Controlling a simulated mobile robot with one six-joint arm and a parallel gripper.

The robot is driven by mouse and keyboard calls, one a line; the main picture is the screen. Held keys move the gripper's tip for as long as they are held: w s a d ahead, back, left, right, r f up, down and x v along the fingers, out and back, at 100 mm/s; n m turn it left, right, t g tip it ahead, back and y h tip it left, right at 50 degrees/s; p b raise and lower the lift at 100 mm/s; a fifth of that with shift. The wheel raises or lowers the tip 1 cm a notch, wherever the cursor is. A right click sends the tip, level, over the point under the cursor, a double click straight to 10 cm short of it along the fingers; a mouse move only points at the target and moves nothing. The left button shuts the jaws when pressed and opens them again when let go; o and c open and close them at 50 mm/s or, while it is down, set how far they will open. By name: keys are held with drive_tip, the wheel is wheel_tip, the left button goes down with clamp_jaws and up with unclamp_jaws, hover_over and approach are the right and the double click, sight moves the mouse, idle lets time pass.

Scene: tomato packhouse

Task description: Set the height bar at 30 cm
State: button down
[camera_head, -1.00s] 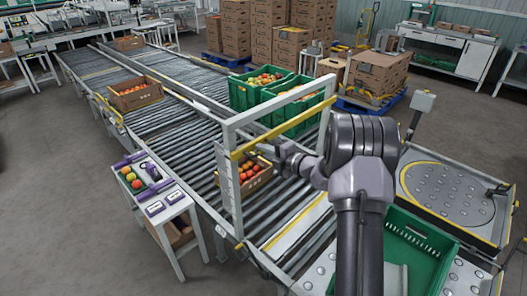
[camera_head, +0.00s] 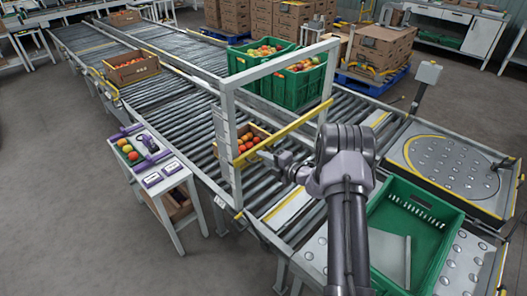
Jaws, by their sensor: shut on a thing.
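The yellow height bar (camera_head: 297,125) spans the grey gate frame (camera_head: 283,62) over the roller conveyor, well below its top beam. It looks roughly level between the posts. A pale scale plate (camera_head: 222,128) stands along the left post; its marks are too small to read. My gripper (camera_head: 262,152) is at the bar's near side, toward its left end, shut on the bar. The fingertips are small and partly hidden by my wrist, which reaches in from the right.
A crate of tomatoes (camera_head: 240,139) sits on the rollers just behind the bar. Green crates (camera_head: 295,93) with tomatoes stand beyond the gate. A small side table (camera_head: 158,177) stands left of the gate.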

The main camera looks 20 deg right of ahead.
drive_tip(key=shift+f, duration=0.55)
drive_tip(key=c, duration=1.5)
unclamp_jaws()
drive_tip(key=p+v, duration=0.5)
drive_tip(key=v, duration=1.2)
drive_tip(key=shift+s, duration=0.2)
drive_tip(key=shift+r, duration=0.1)
